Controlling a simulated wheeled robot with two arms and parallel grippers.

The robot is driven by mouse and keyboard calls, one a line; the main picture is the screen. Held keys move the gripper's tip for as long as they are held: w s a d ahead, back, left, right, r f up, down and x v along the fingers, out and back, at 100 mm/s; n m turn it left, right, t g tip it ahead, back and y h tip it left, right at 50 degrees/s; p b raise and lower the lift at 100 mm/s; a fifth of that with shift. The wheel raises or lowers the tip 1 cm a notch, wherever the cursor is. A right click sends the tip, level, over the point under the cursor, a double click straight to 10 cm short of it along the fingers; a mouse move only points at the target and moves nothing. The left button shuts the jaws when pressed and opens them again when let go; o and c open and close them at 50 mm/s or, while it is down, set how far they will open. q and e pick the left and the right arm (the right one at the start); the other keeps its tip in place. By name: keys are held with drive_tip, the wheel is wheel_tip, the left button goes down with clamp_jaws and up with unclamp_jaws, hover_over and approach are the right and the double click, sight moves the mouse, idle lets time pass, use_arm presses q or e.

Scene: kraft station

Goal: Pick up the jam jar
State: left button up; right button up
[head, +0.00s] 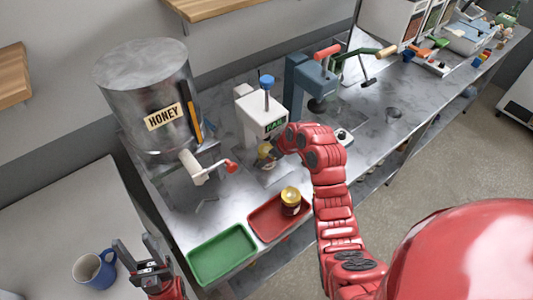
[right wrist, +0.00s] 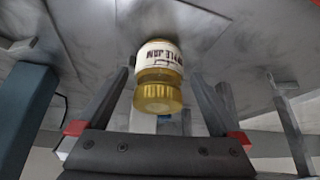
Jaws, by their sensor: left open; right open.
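A jam jar (right wrist: 158,78) with a gold lid and a white label ending in "JAM" stands between the spread fingers of my right gripper (right wrist: 160,95) in the right wrist view. The fingers are open, with a visible gap on either side of the jar. In the head view this jar (head: 265,151) shows as a small yellow shape by the white press, partly hidden by my right gripper (head: 274,148). My left gripper (head: 146,262) is open and empty at the lower left. Another gold-lidded jar (head: 291,198), darker, sits in the red tray (head: 264,222).
A green tray (head: 222,256) lies left of the red one. A honey tank (head: 150,95) with a red-handled tap, the white press (head: 252,112) and a blue-grey press (head: 299,85) stand behind. A blue mug (head: 92,271) is near my left gripper.

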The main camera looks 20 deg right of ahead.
drive_tip(key=shift+x, duration=1)
clamp_jaws()
drive_tip(key=shift+d+r, duration=0.1)
